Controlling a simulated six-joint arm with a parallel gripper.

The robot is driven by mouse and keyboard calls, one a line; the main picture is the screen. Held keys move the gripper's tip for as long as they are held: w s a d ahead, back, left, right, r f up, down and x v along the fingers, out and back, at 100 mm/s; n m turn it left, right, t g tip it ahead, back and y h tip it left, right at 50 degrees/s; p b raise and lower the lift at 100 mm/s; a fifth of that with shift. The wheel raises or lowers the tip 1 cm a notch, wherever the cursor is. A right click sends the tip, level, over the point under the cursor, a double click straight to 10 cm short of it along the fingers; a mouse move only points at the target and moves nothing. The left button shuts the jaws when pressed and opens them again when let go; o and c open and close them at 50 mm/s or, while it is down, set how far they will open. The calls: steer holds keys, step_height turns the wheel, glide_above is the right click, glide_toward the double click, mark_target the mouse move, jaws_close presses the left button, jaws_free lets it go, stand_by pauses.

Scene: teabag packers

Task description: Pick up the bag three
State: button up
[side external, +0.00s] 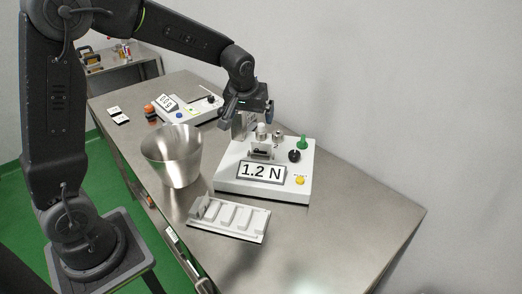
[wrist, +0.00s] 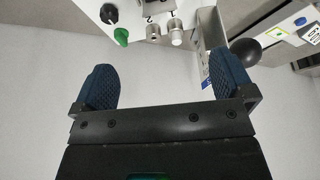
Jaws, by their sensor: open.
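My gripper (side external: 255,108) is above the white tester with the 1.2 N display (side external: 262,172). In the wrist view my gripper (wrist: 163,80) has its two dark blue padded fingers wide apart, with nothing held between them. A white slotted tray (side external: 233,234) lies in front of the tester, toward the table's near edge. Pale upright pieces show in its slots, but I cannot tell whether they are bags or dividers. I cannot make out which thing is bag three. The tester's small clamp parts (wrist: 153,31) show at the top of the wrist view.
A metal bucket (side external: 172,158) stands left of the tester. A second white device (side external: 190,109) with knobs is behind it. Small white cards (side external: 119,115) lie at the far left. The steel table (side external: 350,225) is clear on the right.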

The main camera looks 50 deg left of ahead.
steer(key=w+a+f, duration=0.2)
steer(key=w+f, duration=0.1)
steer(key=f, duration=0.1)
glide_toward(261, 143)
steer(key=shift+n, duration=0.4)
steer(key=x, duration=0.4)
steer(key=shift+a+f, duration=0.25)
steer(key=shift+f, duration=0.05)
steer(key=shift+d+x, duration=0.2)
steer(key=shift+x, duration=2.8)
steer(key=c, duration=0.9)
